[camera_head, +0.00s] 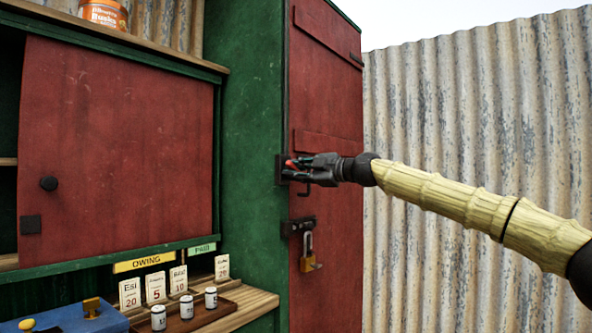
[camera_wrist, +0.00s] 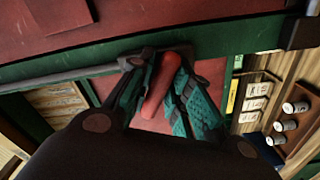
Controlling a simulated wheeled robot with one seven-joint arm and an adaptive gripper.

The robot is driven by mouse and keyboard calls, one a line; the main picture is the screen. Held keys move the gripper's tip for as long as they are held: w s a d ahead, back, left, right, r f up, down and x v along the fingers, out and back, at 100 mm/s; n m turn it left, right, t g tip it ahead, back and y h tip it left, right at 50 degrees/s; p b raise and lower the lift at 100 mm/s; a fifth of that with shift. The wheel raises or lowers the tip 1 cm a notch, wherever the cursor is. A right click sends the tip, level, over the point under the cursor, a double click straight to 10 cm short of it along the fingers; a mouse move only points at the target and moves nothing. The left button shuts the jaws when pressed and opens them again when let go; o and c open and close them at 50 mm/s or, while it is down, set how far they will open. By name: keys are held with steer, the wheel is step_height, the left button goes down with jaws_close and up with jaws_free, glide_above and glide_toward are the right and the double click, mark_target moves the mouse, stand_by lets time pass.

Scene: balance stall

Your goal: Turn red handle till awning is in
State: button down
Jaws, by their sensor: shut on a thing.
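The red handle (camera_wrist: 160,86) shows in the wrist view between the two fingers of my gripper (camera_wrist: 157,92). My gripper is shut on it. In the head view my gripper (camera_head: 299,168) reaches in from the right to the edge of the green post, and only a small red bit of the handle (camera_head: 290,163) shows. A dark bracket and a hooked metal piece sit beside and below my fingers. In the wrist view a long grey rod runs left from the handle's mount. I cannot make out the awning in either view.
A brass padlock (camera_head: 307,252) hangs on the red door (camera_head: 335,240) below my gripper. Small white jars (camera_head: 186,306) and number cards stand on the wooden counter. A corrugated wall (camera_head: 480,120) stands behind my arm.

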steer(key=n+p, duration=0.1)
steer(key=n, duration=0.4)
steer(key=shift+r, duration=0.1)
steer(key=shift+p, duration=0.3)
stand_by(0.4)
steer(key=c, duration=1.4)
jaws_free()
steer(key=shift+d, duration=0.1)
steer(key=v, duration=1.2)
